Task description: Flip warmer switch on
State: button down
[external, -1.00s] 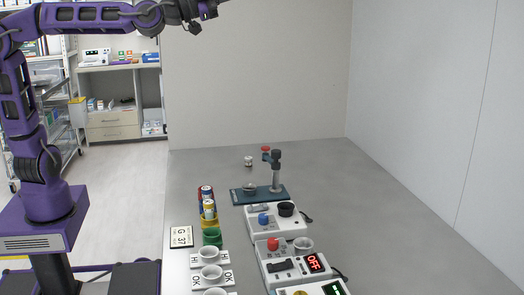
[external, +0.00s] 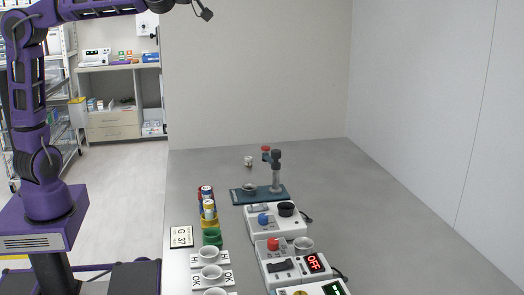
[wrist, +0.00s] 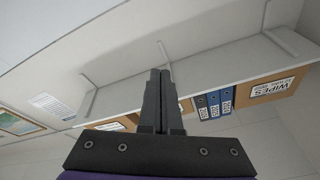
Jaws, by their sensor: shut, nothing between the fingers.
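A white device (external: 264,254) with a red "OFF" display (external: 314,262) stands at the front of the grey table; it appears to be the warmer. A black rocker switch (external: 281,267) lies left of the display, with a red knob (external: 273,244) and a white cup (external: 304,244) behind it. In the wrist view my gripper (wrist: 160,75) is shut and empty, facing a wall shelf. In the external view my arm runs along the top edge, far above and left of the switch; the fingers cannot be made out there.
Another white unit (external: 265,233) with a blue knob stands behind, then a teal stand (external: 272,196) with a post. Coloured cups with batteries (external: 208,208) and white holders (external: 211,273) line the left. A device with a green display (external: 333,287) is partly cut off. The table's right side is clear.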

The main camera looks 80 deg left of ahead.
jog(key=w+d+f+n+g+h+p, duration=0.1)
jog(key=w+d+f+g+h, duration=0.15)
jog(key=f, duration=0.25)
jog(key=w+d+f+n+g+h, duration=0.1)
jog(key=w+d+f+g+h, duration=0.15)
jog(key=f, duration=0.35)
jog(key=n+g+y+p, duration=0.2)
jog(key=g, duration=0.7)
send_over(290, 261)
jog(key=w+a, duration=0.1)
jog(key=a, duration=0.3)
notch_tip(290, 261, down, 26)
jog(key=s+d+f+n+g+y, duration=0.2)
jog(key=s+f, duration=0.4)
jog(key=f, duration=0.4)
jog(key=shift+d+f+g+y+p, duration=0.15)
jog(key=shift+d+g+y+p, duration=0.3)
jog(key=shift+d+y, duration=0.55)
jog(key=shift+f, duration=0.1)
jog(key=x, duration=0.9)
jog(key=s+x, duration=0.1)
jog(key=x, duration=0.3)
jog(key=shift+w+f, duration=0.15)
jog(key=shift+f, duration=0.35)
